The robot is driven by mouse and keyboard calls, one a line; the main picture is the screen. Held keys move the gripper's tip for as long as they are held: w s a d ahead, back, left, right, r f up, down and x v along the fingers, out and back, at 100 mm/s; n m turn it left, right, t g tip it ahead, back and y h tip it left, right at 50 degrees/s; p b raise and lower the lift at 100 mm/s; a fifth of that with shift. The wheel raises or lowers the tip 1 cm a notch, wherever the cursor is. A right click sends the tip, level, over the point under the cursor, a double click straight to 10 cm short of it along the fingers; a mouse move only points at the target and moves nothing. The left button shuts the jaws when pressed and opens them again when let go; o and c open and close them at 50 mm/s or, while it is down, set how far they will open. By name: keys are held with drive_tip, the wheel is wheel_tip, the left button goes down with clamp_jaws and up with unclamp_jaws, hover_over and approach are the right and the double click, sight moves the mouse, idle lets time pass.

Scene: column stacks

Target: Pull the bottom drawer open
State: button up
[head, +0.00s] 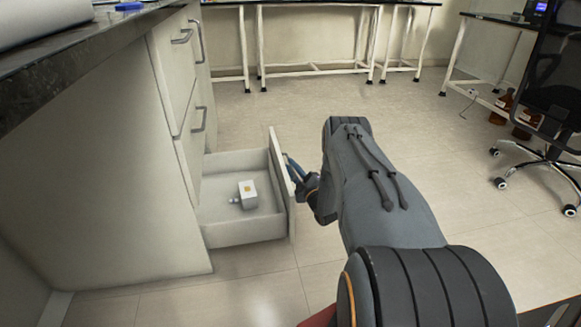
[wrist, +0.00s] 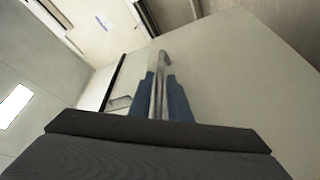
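The bottom drawer (head: 240,231) of the pale cabinet stands pulled well out, with its front panel (head: 284,190) clear of the cabinet face. My gripper (head: 291,168) is at the outer side of the drawer front, where the handle is mostly hidden in the head view. In the wrist view, the blue fingers (wrist: 159,97) lie on both sides of the grey bar handle (wrist: 158,72) and appear closed on it.
The cabinet (head: 105,165) has a dark countertop (head: 75,55) and upper drawers that are shut, with bar handles (head: 198,119). Open tiled floor lies right of the drawer. White-legged tables (head: 315,70), brown bottles (head: 502,106) and an office chair (head: 545,150) stand farther off.

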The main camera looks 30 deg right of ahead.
drive_tip(key=p+v, duration=0.2)
drive_tip(key=v, duration=0.5)
drive_tip(key=shift+s, duration=0.1)
drive_tip(key=shift+a, duration=0.15)
